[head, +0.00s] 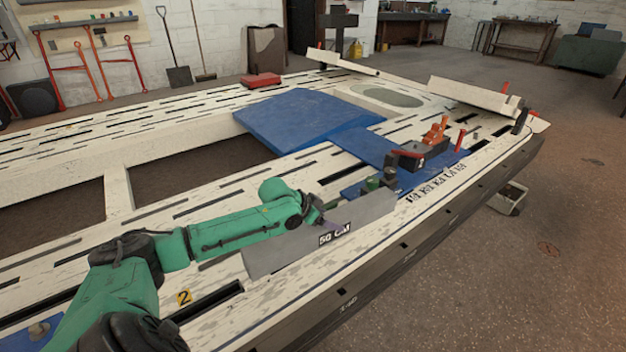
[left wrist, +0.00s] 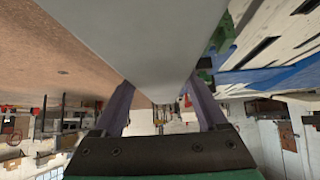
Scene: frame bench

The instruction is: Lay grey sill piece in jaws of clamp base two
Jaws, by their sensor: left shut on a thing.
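The grey sill piece (head: 275,258) is a long flat plate with a dark label, standing on edge over the front of the bench. My left gripper (head: 322,212) is shut on it near the label. In the left wrist view the piece (left wrist: 150,40) fills the top middle, between the purple fingers of my left gripper (left wrist: 160,88). A dark clamp base (head: 410,160) with red-orange handles stands beyond the piece's far end; its number is too small to read surely. Green and dark cylinders (head: 374,184) show just behind the piece, which partly hides their base. My right gripper is out of view.
The slotted white bench (head: 200,215) has large openings. A blue panel (head: 295,120) lies behind the clamp. Pale beams (head: 475,95) rest at the far right end.

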